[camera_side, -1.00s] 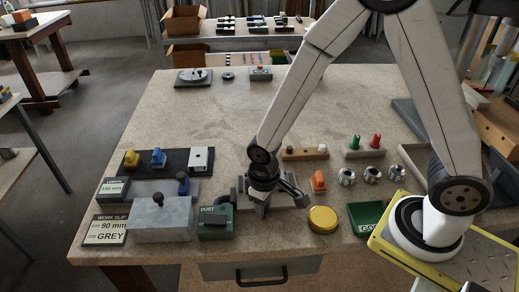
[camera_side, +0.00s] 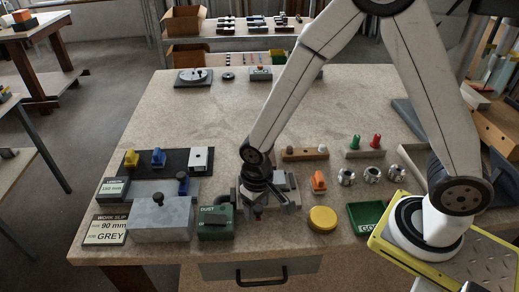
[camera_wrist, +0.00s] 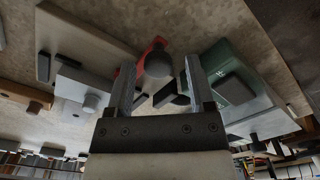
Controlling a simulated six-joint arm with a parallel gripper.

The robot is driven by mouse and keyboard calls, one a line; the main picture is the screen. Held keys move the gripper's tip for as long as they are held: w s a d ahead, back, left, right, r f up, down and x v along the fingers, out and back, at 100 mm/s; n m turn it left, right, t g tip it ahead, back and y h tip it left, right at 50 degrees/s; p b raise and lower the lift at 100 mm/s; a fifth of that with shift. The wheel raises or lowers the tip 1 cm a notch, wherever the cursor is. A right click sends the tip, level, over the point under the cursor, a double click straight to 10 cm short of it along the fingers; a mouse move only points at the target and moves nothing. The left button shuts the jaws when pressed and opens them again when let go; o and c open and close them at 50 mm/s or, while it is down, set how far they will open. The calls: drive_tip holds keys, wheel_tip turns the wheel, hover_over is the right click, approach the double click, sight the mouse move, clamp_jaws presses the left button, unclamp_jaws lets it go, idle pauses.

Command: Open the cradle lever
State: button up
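The cradle, a pale base plate (camera_wrist: 85,28) with grey blocks (camera_wrist: 78,85), is at the left of the wrist view. In the side view, one of its grey blocks (camera_side: 284,180) shows just right of my gripper. The cradle lever (camera_wrist: 153,49) is red with a dark round knob (camera_wrist: 158,63); in the side view my gripper hides it. My gripper (camera_wrist: 161,66) is open, its two fingers apart with the knob appearing between their tips. I cannot tell if they touch it. In the side view my gripper (camera_side: 256,209) is low over the cradle's left part.
The green DUST box (camera_side: 215,223) stands close left of my gripper, with a grey block (camera_side: 160,222) beyond it. A yellow disc (camera_side: 322,219), an orange piece (camera_side: 319,181) and a green tray (camera_side: 367,217) are to the right. The table's middle (camera_side: 210,120) is clear.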

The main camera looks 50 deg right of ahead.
sight(261, 206)
drive_tip(key=shift+r, duration=0.1)
idle(0.3)
drive_tip(key=shift+r, duration=3.85)
drive_tip(key=shift+s+d+r, duration=0.1)
drive_tip(key=shift+s+d, duration=0.05)
drive_tip(key=shift+d, duration=0.4)
drive_tip(key=s+d+r+t, duration=0.1)
drive_tip(key=s+d, duration=0.3)
drive_tip(key=d, duration=0.5)
drive_tip(key=shift+d+r+t, duration=0.15)
drive_tip(key=shift+d+t, duration=0.2)
drive_tip(key=shift+t, duration=0.45)
